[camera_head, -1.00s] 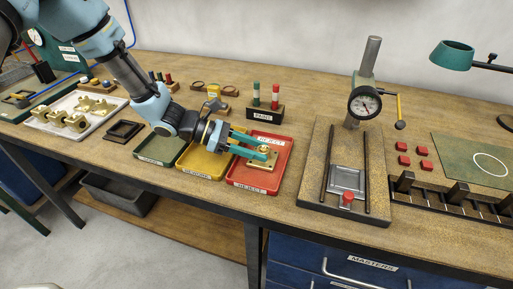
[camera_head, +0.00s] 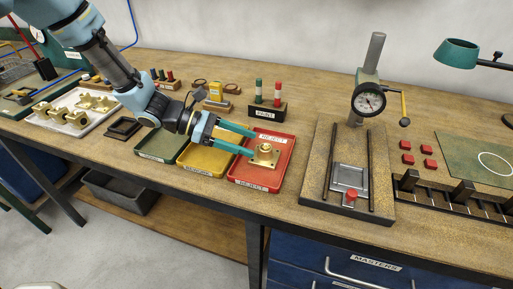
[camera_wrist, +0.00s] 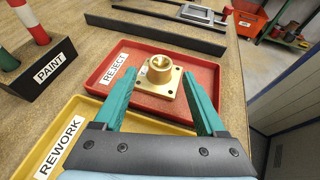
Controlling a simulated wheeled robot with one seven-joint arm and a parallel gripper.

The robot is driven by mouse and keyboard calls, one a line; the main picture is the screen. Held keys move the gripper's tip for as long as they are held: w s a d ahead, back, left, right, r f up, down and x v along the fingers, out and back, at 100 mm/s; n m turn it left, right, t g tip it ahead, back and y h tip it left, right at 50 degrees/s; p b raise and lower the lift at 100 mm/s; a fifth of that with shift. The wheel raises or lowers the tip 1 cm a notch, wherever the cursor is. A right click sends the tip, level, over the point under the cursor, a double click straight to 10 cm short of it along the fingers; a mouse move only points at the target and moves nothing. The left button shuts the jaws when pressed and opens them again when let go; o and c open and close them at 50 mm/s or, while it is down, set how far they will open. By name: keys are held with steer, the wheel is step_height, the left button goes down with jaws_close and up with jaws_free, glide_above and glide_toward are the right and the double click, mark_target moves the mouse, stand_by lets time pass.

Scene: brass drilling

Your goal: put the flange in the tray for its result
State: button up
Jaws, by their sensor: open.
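The brass flange (camera_head: 264,155) has a square base with corner holes and a raised round boss. It sits upright in the red tray (camera_head: 247,186), labelled REJECT. It also shows in the wrist view (camera_wrist: 160,77). My gripper (camera_head: 253,143) is open, with its teal fingers spread. The flange lies just beyond the fingertips, apart from them as far as I can see. In the wrist view the gripper (camera_wrist: 165,88) has one finger on each side, with the flange ahead between them. The yellow tray (camera_head: 200,172), labelled REWORK, and the green tray (camera_head: 157,157) hold nothing visible.
A PAINT block (camera_head: 266,109) with two upright markers stands behind the red tray. A dial gauge stand (camera_head: 347,195) is to the right. A white tray (camera_head: 76,130) with several brass parts lies at the left. Bare bench lies between the red tray and the gauge.

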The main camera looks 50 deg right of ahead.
steer(key=b+v, duration=0.1)
steer(key=v, duration=0.7)
steer(key=shift+b, duration=0.3)
steer(key=shift+a, duration=0.1)
steer(key=shift+w+a, duration=0.25)
steer(key=shift+a, duration=0.05)
steer(key=w+a+r+m+t+y, duration=0.1)
steer(key=w+a+t, duration=0.3)
steer(key=a, duration=1)
steer(key=w+a+r+m+t+y, duration=0.1)
steer(key=w+a+m+t+y, duration=0.2)
steer(key=a, duration=1)
steer(key=w+a+r+m+t+y, duration=0.1)
steer(key=w+a+m+t+y, duration=0.2)
steer(key=a, duration=1.1)
steer(key=w+t, duration=0.3)
steer(key=shift+w+a+r+m, duration=0.2)
steer(key=shift+a+r+m, duration=0.1)
steer(key=shift+r+m, duration=0.1)
